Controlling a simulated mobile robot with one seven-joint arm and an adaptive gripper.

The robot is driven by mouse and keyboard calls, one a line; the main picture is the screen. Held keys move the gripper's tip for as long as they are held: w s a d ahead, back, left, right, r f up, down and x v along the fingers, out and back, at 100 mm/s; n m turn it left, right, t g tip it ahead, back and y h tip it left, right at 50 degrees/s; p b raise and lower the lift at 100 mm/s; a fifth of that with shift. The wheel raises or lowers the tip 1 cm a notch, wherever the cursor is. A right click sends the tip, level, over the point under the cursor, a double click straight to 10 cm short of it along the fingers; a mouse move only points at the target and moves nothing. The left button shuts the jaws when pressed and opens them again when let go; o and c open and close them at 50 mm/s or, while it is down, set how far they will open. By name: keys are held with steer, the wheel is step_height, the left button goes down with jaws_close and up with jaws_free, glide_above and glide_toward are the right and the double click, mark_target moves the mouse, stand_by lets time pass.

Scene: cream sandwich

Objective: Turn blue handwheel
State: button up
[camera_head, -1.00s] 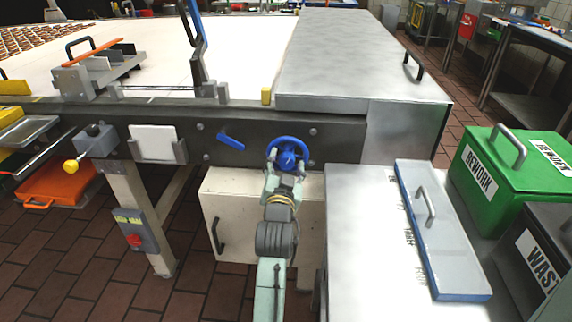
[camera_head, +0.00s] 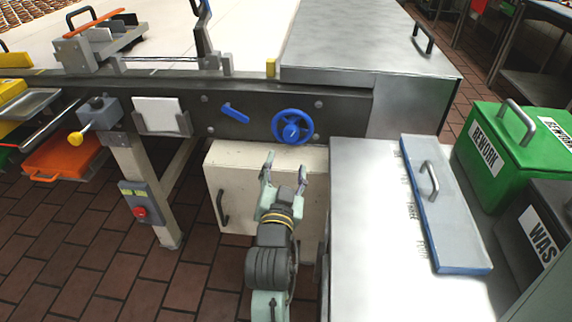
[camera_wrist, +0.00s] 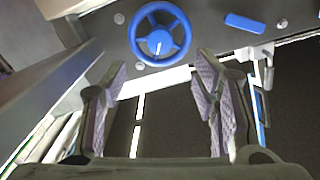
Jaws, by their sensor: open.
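The blue handwheel (camera_head: 292,127) is a round spoked wheel on the dark side rail of the conveyor table. It shows whole in the head view, and again at the upper middle of the wrist view (camera_wrist: 160,34). My gripper (camera_head: 284,168) is open and empty, below the wheel and apart from it, in front of the cream cabinet. In the wrist view my two spread fingers (camera_wrist: 160,82) stand below the wheel, with nothing between them.
A blue lever (camera_head: 235,113) is on the rail left of the wheel. The cream cabinet (camera_head: 260,190) stands under the rail. A steel counter (camera_head: 370,230) with a blue-edged lid (camera_head: 460,225) is close on the right, beside a green rework bin (camera_head: 515,150).

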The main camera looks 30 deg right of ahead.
mark_target(291, 136)
steer(key=w+d+n, duration=0.1)
steer(key=w+d, duration=0.1)
steer(key=w, duration=0.1)
steer(key=w+d+n, duration=0.2)
steer(key=w+d, duration=0.1)
steer(key=w+d+n+b, duration=0.1)
steer(key=w+d, duration=0.1)
steer(key=w, duration=0.1)
steer(key=shift+w+d+n, duration=0.15)
steer(key=shift+w+n, duration=0.1)
steer(key=shift+n, duration=0.05)
stand_by(0.5)
steer(key=shift+c, duration=0.5)
steer(key=c, duration=1.1)
steer(key=shift+o, duration=0.2)
